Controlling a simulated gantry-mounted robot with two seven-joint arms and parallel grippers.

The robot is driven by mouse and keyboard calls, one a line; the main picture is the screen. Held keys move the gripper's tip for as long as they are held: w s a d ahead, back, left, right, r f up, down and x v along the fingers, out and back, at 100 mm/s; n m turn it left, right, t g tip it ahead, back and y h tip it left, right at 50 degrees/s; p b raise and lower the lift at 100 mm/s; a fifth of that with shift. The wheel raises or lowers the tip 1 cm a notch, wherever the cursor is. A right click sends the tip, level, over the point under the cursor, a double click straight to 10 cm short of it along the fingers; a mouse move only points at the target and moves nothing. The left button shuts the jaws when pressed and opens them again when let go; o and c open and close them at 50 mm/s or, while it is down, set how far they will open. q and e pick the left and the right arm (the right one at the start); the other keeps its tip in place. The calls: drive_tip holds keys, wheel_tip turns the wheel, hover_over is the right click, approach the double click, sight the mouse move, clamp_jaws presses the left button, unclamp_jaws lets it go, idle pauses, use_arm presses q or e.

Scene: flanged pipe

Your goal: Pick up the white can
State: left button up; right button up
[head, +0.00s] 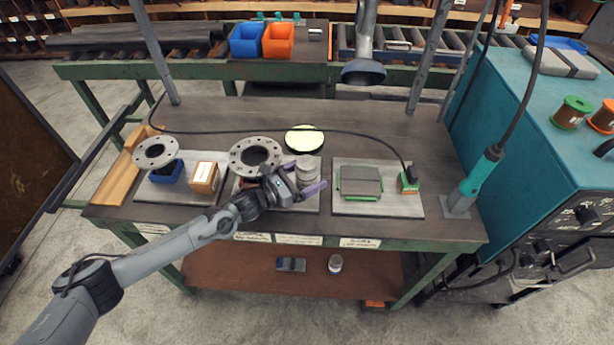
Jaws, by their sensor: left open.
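A small whitish can (335,263) with a dark band stands on the brown lower shelf, under the front of the workbench. My left gripper (303,178) is over the bench top, above and left of the can in the picture. Its purple-tipped fingers are apart, with one on either side of a stack of pale grey round discs (308,165). I cannot tell whether the fingers touch the stack. My right gripper is not in view.
Two grey flanges (255,155) (156,152), a cardboard box (204,177), a blue block (167,172) and a green-edged grey block (360,182) are on the bench. A dark blue item (291,264) lies on the lower shelf. A teal machine (530,150) stands right.

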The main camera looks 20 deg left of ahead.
use_arm(q)
drive_tip(key=c, duration=1.3)
drive_tip(key=shift+r, duration=0.15)
